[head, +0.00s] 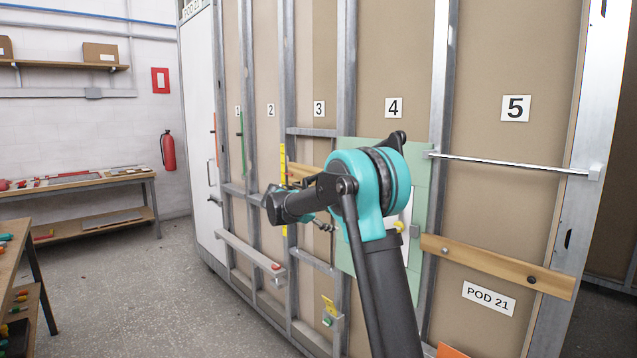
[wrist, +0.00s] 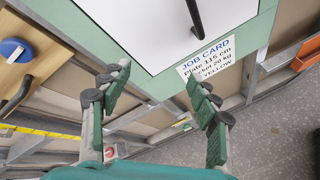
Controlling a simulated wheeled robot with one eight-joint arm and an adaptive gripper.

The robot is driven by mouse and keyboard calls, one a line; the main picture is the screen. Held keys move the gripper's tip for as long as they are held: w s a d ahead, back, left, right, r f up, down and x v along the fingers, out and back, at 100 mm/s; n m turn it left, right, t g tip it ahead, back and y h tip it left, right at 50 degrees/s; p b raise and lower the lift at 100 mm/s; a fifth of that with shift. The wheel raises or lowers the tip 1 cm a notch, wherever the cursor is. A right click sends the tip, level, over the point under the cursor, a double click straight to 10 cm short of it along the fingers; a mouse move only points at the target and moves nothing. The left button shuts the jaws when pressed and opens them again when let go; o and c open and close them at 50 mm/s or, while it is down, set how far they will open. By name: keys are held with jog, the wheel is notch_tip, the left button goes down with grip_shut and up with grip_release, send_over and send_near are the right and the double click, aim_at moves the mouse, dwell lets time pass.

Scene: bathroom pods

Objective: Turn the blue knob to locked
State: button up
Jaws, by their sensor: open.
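In the head view my arm covers the middle of the wall, and I cannot make out the knob there.
A white panel (wrist: 150,35) on a green plate (head: 346,150) carries a black handle (wrist: 194,14). A job card (wrist: 207,60) is below it. A grey rail (head: 250,250) with a red button (head: 276,267) crosses the lower wall. The floor (head: 150,290) at left is clear.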

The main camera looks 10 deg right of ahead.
jog(key=w+a+r+n+t+h, duration=0.2)
jog(key=w+a+r+n, duration=0.15)
jog(key=w+a, duration=0.35)
jog(key=w+a+r+n+t+h, duration=0.2)
jog(key=w+a+r+n, duration=0.1)
jog(key=w+a+r, duration=0.4)
jog(key=f+x, duration=0.1)
jog(key=x, duration=1.4)
jog(key=shift+d+f, duration=0.35)
jog(key=c, duration=1.2)
